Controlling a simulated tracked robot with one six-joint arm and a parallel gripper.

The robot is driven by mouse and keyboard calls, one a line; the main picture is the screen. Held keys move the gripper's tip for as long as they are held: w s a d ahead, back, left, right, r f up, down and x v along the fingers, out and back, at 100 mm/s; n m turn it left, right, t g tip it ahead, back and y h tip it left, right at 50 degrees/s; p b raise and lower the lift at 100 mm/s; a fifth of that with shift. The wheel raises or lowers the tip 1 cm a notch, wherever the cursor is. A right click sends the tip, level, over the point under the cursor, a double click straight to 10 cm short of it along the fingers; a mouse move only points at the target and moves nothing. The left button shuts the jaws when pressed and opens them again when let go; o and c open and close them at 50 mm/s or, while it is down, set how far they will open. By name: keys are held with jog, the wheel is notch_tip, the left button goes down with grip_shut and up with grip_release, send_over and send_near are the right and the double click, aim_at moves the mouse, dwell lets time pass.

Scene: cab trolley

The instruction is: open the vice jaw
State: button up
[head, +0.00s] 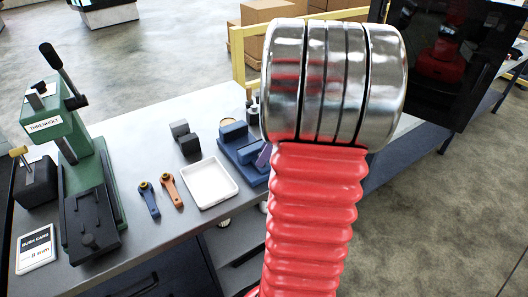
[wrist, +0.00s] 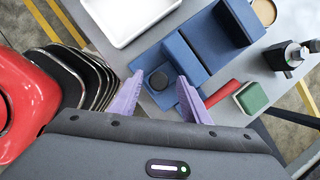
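The blue vice (wrist: 190,52) sits on the grey bench below my gripper, with two raised blue jaw blocks and a flat base. A dark round knob (wrist: 158,80) stands on the near end of its base. My gripper (wrist: 160,76) is open, its two purple fingers apart on either side of the knob. I cannot tell whether either finger touches it. In the head view the vice (head: 236,140) is partly hidden by my arm, and one purple finger (head: 264,156) shows at its right.
A white tray (head: 210,183) lies left of the vice. Dark blocks (head: 185,138), blue (head: 149,199) and orange (head: 172,190) levers and a green press (head: 70,150) stand farther left.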

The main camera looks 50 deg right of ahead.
jog(key=v, duration=1.3)
jog(key=shift+r, duration=0.35)
jog(key=shift+s, duration=0.1)
jog(key=w+a+n+h, duration=0.1)
jog(key=w+a+n, duration=0.1)
jog(key=a+n, duration=0.65)
jog(key=w+a+n, duration=0.3)
jog(key=a+n, duration=0.2)
jog(key=a, duration=0.7)
jog(key=s+a+f+n, duration=0.1)
jog(key=s+a+n, duration=0.2)
jog(key=a+n, duration=0.5)
jog(key=s+a+f+n+t+h, duration=0.1)
jog(key=s+a+n, duration=0.2)
jog(key=a+n, duration=0.6)
jog(key=shift+f+t, duration=0.3)
jog(key=shift+f, duration=0.05)
jog(key=shift+c, duration=0.4)
